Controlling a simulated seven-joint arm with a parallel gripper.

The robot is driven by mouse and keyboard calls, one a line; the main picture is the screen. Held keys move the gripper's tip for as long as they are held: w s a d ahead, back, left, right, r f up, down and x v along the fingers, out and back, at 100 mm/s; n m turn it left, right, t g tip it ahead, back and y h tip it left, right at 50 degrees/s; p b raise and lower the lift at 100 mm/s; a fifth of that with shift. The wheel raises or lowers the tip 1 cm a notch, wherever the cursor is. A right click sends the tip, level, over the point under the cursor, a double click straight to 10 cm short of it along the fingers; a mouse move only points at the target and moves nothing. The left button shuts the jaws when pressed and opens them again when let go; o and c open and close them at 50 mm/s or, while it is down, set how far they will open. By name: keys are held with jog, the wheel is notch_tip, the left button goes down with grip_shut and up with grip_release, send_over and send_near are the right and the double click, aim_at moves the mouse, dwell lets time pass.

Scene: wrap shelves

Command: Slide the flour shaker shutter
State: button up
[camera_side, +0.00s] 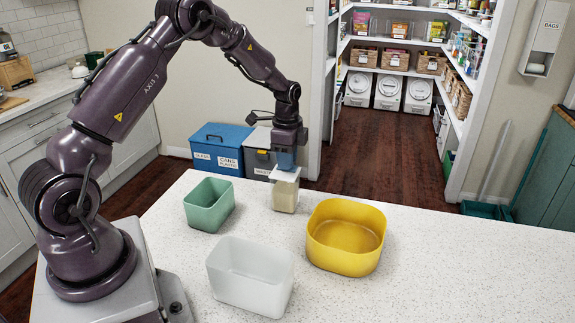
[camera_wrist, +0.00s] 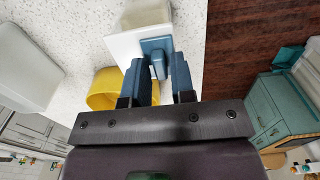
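The flour shaker (camera_side: 284,196) stands on the white counter at its far side, a clear box with pale contents and a white lid. In the wrist view its white lid (camera_wrist: 125,45) carries a blue shutter with a raised tab (camera_wrist: 158,66). My gripper (camera_side: 286,160) is directly above the lid, pointing down. In the wrist view the blue fingers of my gripper (camera_wrist: 159,72) are apart, one on each side of the tab, with narrow gaps showing. The side view hides the shutter behind the fingers.
A green bin (camera_side: 209,205) is left of the shaker, a yellow bin (camera_side: 345,237) right and nearer, and a white bin (camera_side: 250,276) in front. The counter (camera_side: 470,270) is clear at the right. Blue and grey waste bins (camera_side: 218,148) stand on the floor behind.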

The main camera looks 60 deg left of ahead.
aim_at(283, 176)
jog(key=shift+c, duration=0.2)
jog(key=shift+c, duration=1.3)
jog(key=shift+s+d, duration=1.2)
jog(key=shift+s, duration=0.05)
jog(key=o, duration=0.4)
notch_tip(283, 176, up, 7)
